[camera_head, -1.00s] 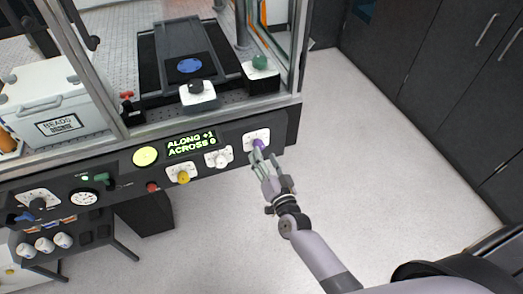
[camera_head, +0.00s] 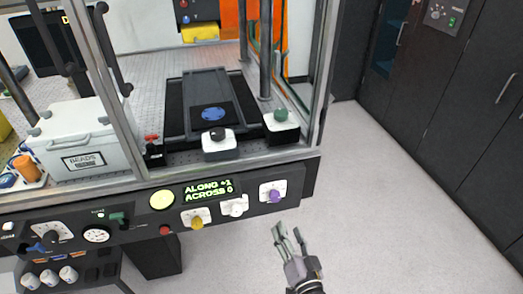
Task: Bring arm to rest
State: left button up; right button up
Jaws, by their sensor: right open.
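My right gripper (camera_head: 287,240) is open and empty. It is in the lower middle of the head view, in front of and below the control panel (camera_head: 130,217). It is apart from the purple knob (camera_head: 274,196) at the panel's right end. My right arm is mostly out of the picture, with only the wrist showing at the bottom edge. My left gripper is not in view. The panel display (camera_head: 208,189) reads "ALONG +1 ACROSS 0".
A yellow knob (camera_head: 196,221) and a white knob (camera_head: 235,208) sit left of the purple one. Above the panel is the framed enclosure with a black stage (camera_head: 188,107) and a white "BEADS" box (camera_head: 84,139). Dark cabinets (camera_head: 440,90) stand at right. The floor (camera_head: 390,220) between is clear.

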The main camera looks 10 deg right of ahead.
jog(key=s+f+n+g+y, duration=0.1)
jog(key=s+f+n+g, duration=0.4)
jog(key=f, duration=0.8)
jog(key=s+f+g+y, duration=0.1)
jog(key=s+f+g, duration=0.35)
jog(key=f, duration=0.85)
jog(key=s+d+f+n+g, duration=0.1)
jog(key=s+d+f+g, duration=0.1)
jog(key=s+f, duration=0.3)
jog(key=s+d+f+n+g+h, duration=0.1)
jog(key=s+f, duration=0.5)
jog(key=s, duration=0.8)
jog(key=s+d+f+n+g+h, duration=0.1)
jog(key=s+d+f+n+g, duration=0.1)
jog(key=s, duration=0.8)
notch_tip(320, 180, down, 4)
jog(key=shift+d+r+g, duration=0.25)
jog(key=shift+d+g, duration=0.3)
jog(key=shift+g, duration=0.6)
